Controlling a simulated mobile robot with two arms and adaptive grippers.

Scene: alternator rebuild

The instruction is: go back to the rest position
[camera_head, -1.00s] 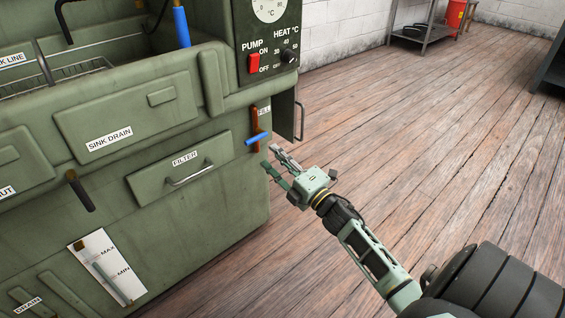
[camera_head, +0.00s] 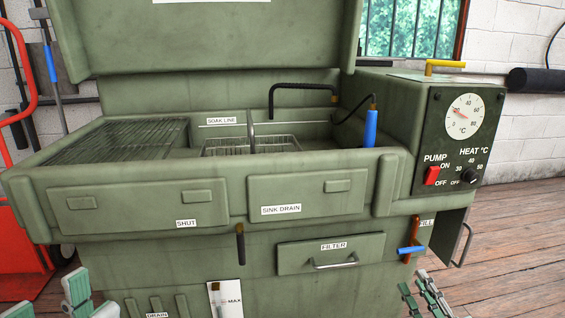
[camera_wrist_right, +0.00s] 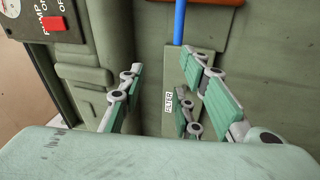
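My right gripper (camera_head: 426,296) shows at the bottom of the head view, in front of the green parts washer (camera_head: 130,265) and below its fill valve. In the right wrist view the right gripper (camera_wrist_right: 164,72) has its fingers well apart with nothing between them, and the washer's front lies beyond. My left gripper (camera_head: 80,292) shows only in part at the bottom left corner of the head view. The fill valve's blue lever (camera_head: 411,250) lies roughly level across a brown pipe (camera_head: 414,232).
The washer's lid (camera_head: 210,45) stands raised over a sink with a basket (camera_head: 250,145). The filter drawer (camera_head: 330,253) is shut. A control box (camera_head: 460,130) with a red pump switch (camera_head: 432,176) is at right. A red frame (camera_head: 25,255) stands left. Wooden floor (camera_head: 510,265) is clear at right.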

